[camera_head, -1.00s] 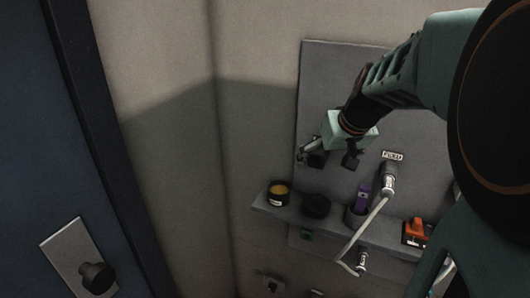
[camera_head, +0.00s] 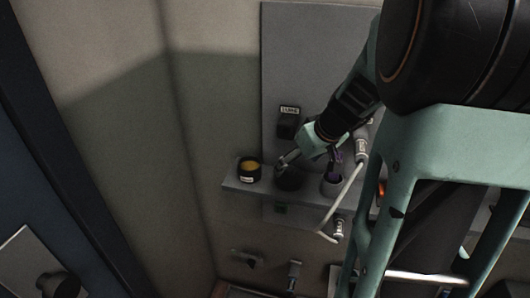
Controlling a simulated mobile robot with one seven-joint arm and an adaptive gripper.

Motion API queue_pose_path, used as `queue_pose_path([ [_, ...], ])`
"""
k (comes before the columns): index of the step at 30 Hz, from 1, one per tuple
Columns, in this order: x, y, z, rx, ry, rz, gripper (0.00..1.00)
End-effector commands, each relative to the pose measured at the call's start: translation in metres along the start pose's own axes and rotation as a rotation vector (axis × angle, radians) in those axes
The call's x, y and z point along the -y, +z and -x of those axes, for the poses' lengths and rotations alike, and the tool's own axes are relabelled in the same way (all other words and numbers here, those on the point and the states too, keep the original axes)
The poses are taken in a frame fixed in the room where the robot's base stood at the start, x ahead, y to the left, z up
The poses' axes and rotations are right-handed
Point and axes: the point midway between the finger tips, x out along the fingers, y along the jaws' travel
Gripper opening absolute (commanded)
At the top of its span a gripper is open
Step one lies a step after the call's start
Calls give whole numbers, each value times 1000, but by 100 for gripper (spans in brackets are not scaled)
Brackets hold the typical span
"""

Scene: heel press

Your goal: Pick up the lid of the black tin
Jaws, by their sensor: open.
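The black tin (camera_head: 249,174) stands open on the left end of the shelf, with a yellow content and a pale label. Right of it on the shelf sits a dark, low round piece (camera_head: 289,180), which looks like the lid; its details are lost in shadow. My gripper (camera_head: 308,163) is open and points down just above and slightly right of this dark piece. One finger shows near the piece's upper edge, the other near the purple item. Nothing shows between the fingers. I cannot tell whether a finger touches the dark piece.
A dark cup (camera_head: 331,186) with a purple item stands close on the right of the dark piece. A pale hose (camera_head: 345,203) hangs in front of the shelf (camera_head: 233,186). A labelled black box (camera_head: 289,122) is on the panel above. My arm hides the shelf's right part.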

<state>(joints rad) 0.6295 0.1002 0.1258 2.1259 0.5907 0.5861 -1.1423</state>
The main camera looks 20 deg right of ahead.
Motion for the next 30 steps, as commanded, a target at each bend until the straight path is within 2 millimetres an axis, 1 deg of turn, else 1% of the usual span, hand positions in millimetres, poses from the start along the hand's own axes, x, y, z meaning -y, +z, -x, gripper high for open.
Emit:
queue_pose_path([
  [4, 1, 1, -10, 2, -2, -2, 80],
  [10, 2, 4, -38, 2, -3, -2, 80],
  [13, 2, 4, -48, 1, -2, -1, 80],
  [17, 2, 3, -53, -1, 0, -1, 80],
  [23, 2, 3, -53, -1, 1, 0, 80],
  [30, 2, 4, -53, -1, 1, -1, 55],
])
